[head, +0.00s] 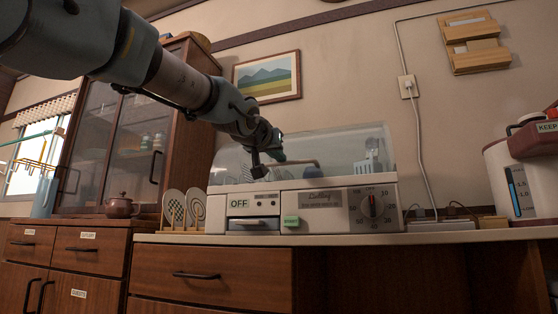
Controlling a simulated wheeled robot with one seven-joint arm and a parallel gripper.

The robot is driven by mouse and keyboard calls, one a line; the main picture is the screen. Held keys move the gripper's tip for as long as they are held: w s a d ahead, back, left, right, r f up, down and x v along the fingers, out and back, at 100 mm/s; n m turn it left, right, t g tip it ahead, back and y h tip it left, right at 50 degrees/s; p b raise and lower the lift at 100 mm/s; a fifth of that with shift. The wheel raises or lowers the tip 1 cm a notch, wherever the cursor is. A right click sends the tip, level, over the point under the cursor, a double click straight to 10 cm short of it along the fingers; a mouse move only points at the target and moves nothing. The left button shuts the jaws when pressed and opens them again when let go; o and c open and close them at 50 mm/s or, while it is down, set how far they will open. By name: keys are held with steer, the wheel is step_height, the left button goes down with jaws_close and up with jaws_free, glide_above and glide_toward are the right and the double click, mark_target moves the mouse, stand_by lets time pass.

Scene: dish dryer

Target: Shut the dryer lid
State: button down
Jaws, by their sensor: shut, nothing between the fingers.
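The dish dryer (320,220) stands on the counter, with a cream front, an OFF label, a dial and a green tag. Its clear lid (335,145) rises above the front body, and dishes and utensils show through it. I cannot tell from this view how far the lid stands open. My gripper (259,172) is shut and empty, pointing down at the lid's left half, just above the front body. Whether it touches the lid is unclear. My arm comes in from the upper left and hides part of the lid.
Plates in a rack (184,210) and a brown teapot (120,206) stand left of the dryer, before a glass-door cabinet (115,140). A white water container (520,180) stands at the right. The counter (450,236) has some free room in front of the cords.

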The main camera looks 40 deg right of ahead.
step_height(320, 180, down, 2)
steer(key=shift+w+d+f+y, duration=0.1)
steer(key=shift+d+y, duration=0.05)
steer(key=shift+y, duration=0.15)
step_height(320, 180, up, 6)
steer(key=p, duration=0.5)
steer(key=s+a+f, duration=0.4)
steer(key=a, duration=0.3)
steer(key=shift+s+a+f+b, duration=0.15)
steer(key=shift+s+f+b, duration=0.1)
steer(key=shift+s+b, duration=0.1)
